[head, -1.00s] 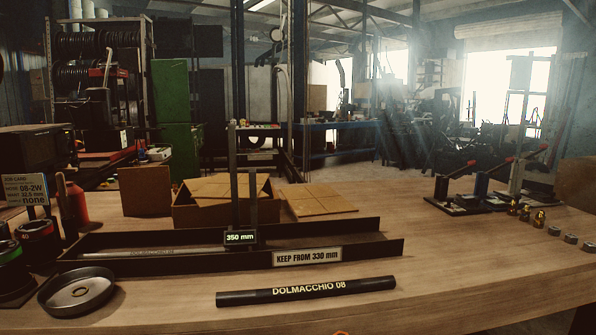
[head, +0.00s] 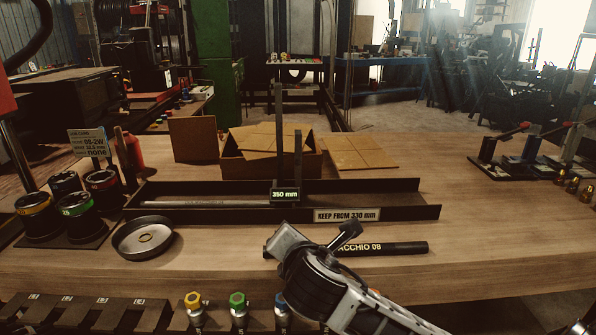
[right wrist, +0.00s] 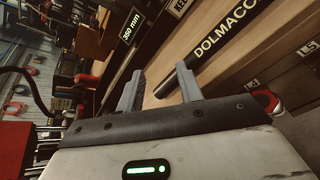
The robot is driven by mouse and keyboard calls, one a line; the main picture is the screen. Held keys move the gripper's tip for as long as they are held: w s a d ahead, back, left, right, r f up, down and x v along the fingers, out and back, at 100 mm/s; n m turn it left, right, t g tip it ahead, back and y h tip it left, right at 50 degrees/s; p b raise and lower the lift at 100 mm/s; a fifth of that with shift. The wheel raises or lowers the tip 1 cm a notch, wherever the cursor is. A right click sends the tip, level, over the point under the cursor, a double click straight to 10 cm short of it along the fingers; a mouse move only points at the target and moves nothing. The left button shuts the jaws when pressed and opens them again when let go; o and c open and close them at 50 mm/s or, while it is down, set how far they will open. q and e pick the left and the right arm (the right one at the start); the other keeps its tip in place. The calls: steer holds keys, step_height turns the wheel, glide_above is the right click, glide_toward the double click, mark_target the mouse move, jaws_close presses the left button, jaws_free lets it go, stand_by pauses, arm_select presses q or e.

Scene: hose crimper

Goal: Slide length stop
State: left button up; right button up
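The length stop (head: 285,194), with two dark uprights and a "350 mm" plate, stands in the dark channel (head: 410,208) on the bench. A thin grey rod (head: 205,203) lies in the channel to its left. My right gripper (head: 317,234) is in front of the channel, below and right of the stop, apart from it. In the right wrist view its two fingers (right wrist: 158,86) are apart with nothing between them. The stop's plate (right wrist: 131,27) shows beyond them. The black "DOLMACCHIO 08" hose (head: 395,248) is partly hidden behind my right gripper. My left gripper is not in view.
A "KEEP FROM 330 mm" label (head: 347,215) is on the channel's front. Cardboard (head: 268,150) lies behind the channel. Lever tools (head: 510,145) stand at right. Colour-topped fittings (head: 237,302) line the front.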

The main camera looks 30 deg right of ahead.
mark_target(298, 136)
steer(key=w+d+r+n+t+h, duration=0.2)
steer(key=w+r+n, duration=0.15)
steer(key=r, duration=0.25)
steer(key=w+d+r+n+t+h, duration=0.1)
steer(key=w+d+r+n+h, duration=0.1)
steer(key=r+n, duration=0.3)
steer(key=shift+m, duration=0.55)
steer(key=x, duration=0.5)
steer(key=p+x, duration=0.1)
steer(key=x, duration=0.4)
steer(key=r+p+x, duration=0.1)
steer(key=x, duration=0.4)
steer(key=shift+w, duration=0.35)
steer(key=shift+c, duration=0.3)
steer(key=shift+y, duration=0.4)
jaws_close()
